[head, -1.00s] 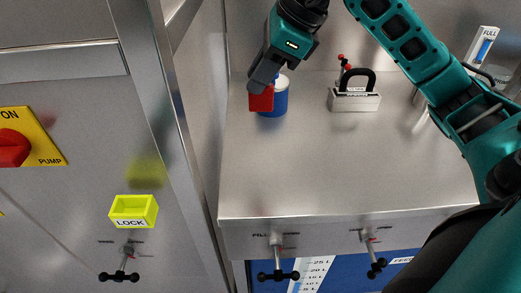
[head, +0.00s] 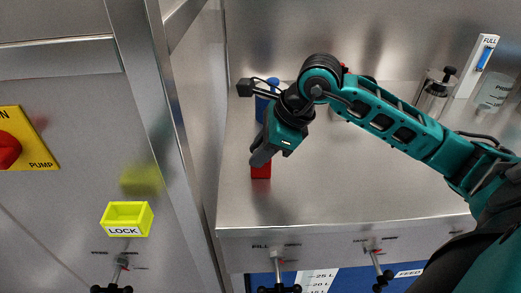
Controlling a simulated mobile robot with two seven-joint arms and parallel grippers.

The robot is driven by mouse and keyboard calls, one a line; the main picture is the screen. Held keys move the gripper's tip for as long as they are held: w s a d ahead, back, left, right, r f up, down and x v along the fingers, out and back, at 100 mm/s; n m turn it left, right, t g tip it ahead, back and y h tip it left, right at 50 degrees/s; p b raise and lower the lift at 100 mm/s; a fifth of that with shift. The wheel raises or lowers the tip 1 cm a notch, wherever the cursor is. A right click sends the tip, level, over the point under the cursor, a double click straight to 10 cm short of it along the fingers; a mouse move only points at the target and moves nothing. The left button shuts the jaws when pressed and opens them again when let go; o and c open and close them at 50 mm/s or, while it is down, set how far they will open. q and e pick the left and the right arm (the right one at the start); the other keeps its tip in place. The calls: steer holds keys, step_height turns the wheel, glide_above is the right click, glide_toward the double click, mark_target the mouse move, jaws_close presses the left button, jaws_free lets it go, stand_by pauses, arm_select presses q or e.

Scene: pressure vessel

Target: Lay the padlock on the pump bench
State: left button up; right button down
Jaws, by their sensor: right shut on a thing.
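The red padlock (head: 261,171) shows as a small red block below my right gripper's fingers, over the left front part of the steel pump bench (head: 350,195). My right gripper (head: 262,157) points down and is shut on the padlock; the fingers hide its upper part. The padlock's lower edge is at or just above the bench top; I cannot tell if it touches. My left gripper is not in view.
A blue can (head: 262,106) stands behind my right gripper. A glass jar (head: 434,95) stands at the back right. My right arm mostly hides the black-handled block. A yellow LOCK box (head: 127,219) is on the cabinet front at left. The bench's middle front is clear.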

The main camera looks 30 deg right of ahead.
steer(key=shift+f, duration=0.15)
steer(key=c, duration=1)
jaws_free()
steer(key=shift+o, duration=0.2)
steer(key=shift+r, duration=0.2)
steer(key=shift+d+r, duration=0.1)
steer(key=shift+r, duration=0.1)
steer(key=v, duration=1.1)
steer(key=shift+s+r, duration=0.25)
